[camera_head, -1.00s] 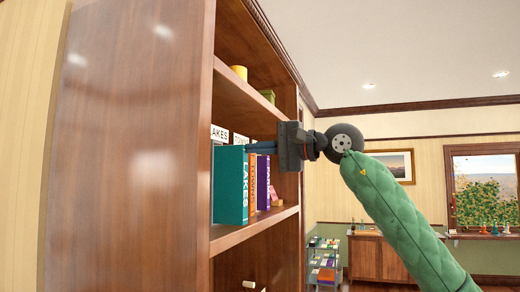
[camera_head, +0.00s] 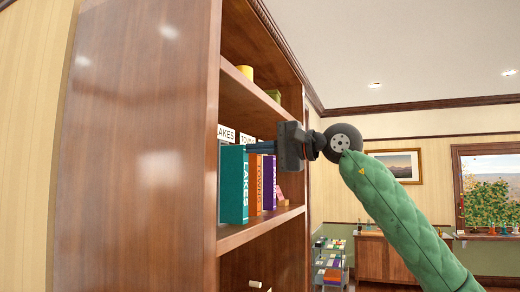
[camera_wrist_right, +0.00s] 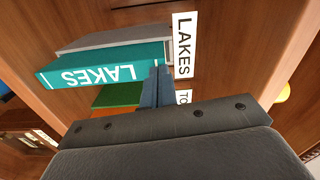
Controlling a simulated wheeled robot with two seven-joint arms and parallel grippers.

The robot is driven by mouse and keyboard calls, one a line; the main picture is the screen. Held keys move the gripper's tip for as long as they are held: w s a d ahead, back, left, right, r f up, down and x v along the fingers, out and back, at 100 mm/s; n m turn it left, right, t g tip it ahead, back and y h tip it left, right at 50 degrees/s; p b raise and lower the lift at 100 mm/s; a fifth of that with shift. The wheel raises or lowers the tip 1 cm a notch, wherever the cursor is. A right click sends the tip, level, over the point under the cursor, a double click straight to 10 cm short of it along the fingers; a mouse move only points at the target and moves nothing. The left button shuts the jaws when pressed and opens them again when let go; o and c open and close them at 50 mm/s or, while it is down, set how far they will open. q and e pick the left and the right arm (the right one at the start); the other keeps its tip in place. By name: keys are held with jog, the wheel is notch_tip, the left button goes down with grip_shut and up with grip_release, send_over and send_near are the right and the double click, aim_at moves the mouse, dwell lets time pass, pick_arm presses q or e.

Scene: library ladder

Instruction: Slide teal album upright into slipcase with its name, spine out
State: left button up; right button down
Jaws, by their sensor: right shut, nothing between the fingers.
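The teal album (camera_head: 234,184) stands upright on the shelf, its LAKES spine facing out. In the right wrist view the album (camera_wrist_right: 105,68) lies across the upper left, in front of a grey slipcase (camera_wrist_right: 115,38). A white LAKES label (camera_wrist_right: 184,45) is past its top end; the label also shows above the album in the head view (camera_head: 226,134). How deep the album sits in the slipcase is unclear. My right gripper (camera_head: 250,147) is shut and empty, its fingertips at the upper end of the spine; contact is hard to tell. My left gripper is out of view.
Orange (camera_head: 256,184) and purple (camera_head: 269,182) albums stand beside the teal one, under a second label (camera_head: 246,139). The bookcase side panel (camera_head: 140,150) rises at left. A yellow object (camera_head: 245,72) is on the shelf above. The room right of the bookcase is open.

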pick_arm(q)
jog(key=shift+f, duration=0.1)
pick_arm(e)
jog(key=shift+x, duration=1.05)
dwell(0.5)
